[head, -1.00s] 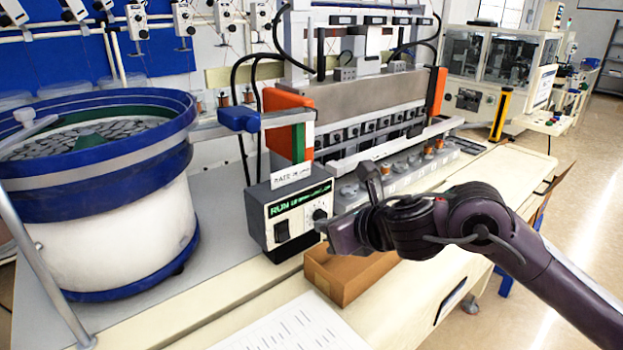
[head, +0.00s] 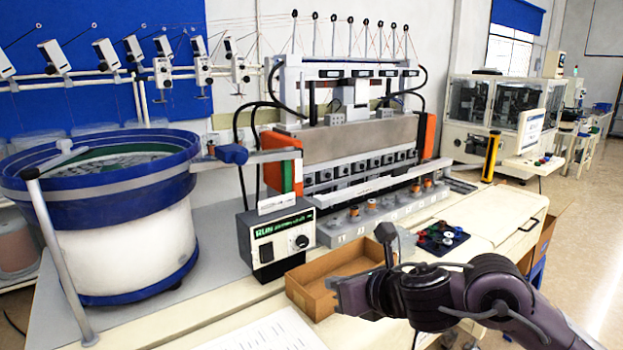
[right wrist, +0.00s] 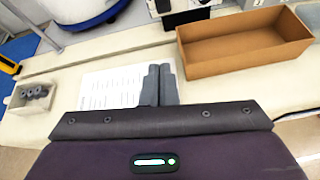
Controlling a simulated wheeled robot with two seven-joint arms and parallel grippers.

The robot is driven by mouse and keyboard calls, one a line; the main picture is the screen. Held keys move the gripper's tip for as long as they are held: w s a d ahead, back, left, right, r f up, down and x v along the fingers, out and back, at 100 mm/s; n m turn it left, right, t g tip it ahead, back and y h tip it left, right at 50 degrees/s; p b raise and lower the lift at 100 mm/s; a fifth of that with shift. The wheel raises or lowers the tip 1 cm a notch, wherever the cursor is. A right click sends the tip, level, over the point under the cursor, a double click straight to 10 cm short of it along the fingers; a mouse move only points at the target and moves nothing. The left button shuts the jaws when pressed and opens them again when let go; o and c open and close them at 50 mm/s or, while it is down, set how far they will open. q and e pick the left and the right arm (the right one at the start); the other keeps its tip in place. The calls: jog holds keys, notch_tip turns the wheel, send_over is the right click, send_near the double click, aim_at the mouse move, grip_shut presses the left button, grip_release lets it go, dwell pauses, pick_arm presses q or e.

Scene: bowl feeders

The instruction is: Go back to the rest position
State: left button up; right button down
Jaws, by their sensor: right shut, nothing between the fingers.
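My right gripper (head: 362,262) is in front of the cardboard tray at the table's front edge in the head view. In the right wrist view its two fingers (right wrist: 159,84) are together with nothing between them, over the printed sheet. The open cardboard tray (head: 312,301) is empty where I can see inside; it also shows in the right wrist view (right wrist: 195,75). My left gripper is not in view.
The blue and white bowl feeder (head: 130,240) stands at the left. The control box (head: 275,246) and the winding machine (head: 350,143) stand behind the tray. A black tray with coloured parts (head: 441,238) lies to the right. The white sheet (head: 262,335) lies in front.

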jog(key=s+a+f+m+t, duration=0.1)
jog(key=s+a+f+m, duration=0.25)
jog(key=m, duration=0.55)
jog(key=s+d+f+m+g+h, duration=0.4)
jog(key=s+d+f+m, duration=0.6)
jog(key=m, duration=0.6)
jog(key=s+d+f+m+g+h, duration=0.35)
jog(key=s+d+f+m, duration=0.45)
jog(key=s+f+m, duration=0.55)
notch_tip(320, 180, down, 25)
jog(key=w+m+g, duration=0.1)
jog(key=s+d+f+g, duration=0.1)
jog(key=s+d+f, duration=0.2)
jog(key=s+f, duration=1.7)
jog(key=shift+d+f, duration=0.2)
jog(key=shift+f, duration=0.1)
